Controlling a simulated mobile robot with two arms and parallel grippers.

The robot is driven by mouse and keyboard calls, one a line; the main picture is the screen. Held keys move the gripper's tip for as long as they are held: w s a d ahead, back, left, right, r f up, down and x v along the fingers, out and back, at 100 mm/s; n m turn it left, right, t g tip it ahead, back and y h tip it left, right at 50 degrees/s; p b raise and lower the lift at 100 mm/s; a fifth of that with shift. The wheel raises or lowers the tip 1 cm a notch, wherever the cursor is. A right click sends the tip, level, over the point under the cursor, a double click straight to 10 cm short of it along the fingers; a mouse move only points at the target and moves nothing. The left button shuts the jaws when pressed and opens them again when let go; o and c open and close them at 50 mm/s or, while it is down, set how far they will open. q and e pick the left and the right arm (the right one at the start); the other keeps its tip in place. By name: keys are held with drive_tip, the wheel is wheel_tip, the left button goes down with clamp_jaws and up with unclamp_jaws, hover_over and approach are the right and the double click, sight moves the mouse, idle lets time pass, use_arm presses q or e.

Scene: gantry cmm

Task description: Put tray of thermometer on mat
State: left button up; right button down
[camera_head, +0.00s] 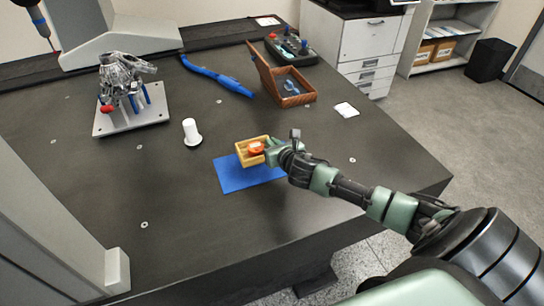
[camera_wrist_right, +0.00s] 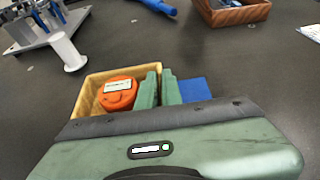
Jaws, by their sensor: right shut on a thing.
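A small yellow wooden tray (camera_head: 241,153) holds an orange-red round thermometer (camera_head: 256,148) with a pale display. The tray is over the back part of the blue mat (camera_head: 245,178); I cannot tell whether it touches the mat. My right gripper (camera_head: 271,150) is shut on the tray's right wall. In the right wrist view the gripper fingers (camera_wrist_right: 159,90) pinch that wall, with the tray (camera_wrist_right: 91,88) and thermometer (camera_wrist_right: 119,93) to their left and the blue mat (camera_wrist_right: 194,90) showing to their right. My left gripper is not in view.
A white cylinder (camera_head: 191,131) stands left of the tray on the dark table (camera_head: 180,220). A metal part on a plate (camera_head: 131,118), a blue bar (camera_head: 217,76), an open wooden box (camera_head: 289,99), a control box (camera_head: 291,47) and a white card (camera_head: 346,109) lie farther back.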

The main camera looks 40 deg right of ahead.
drive_tip(key=shift+f+b, duration=0.5)
drive_tip(key=shift+f, duration=1.9)
drive_tip(key=shift+f, duration=0.1)
drive_tip(key=c, duration=1.6)
unclamp_jaws()
drive_tip(key=shift+s, duration=0.15)
drive_tip(key=p+v, duration=0.1)
drive_tip(key=v, duration=1.1)
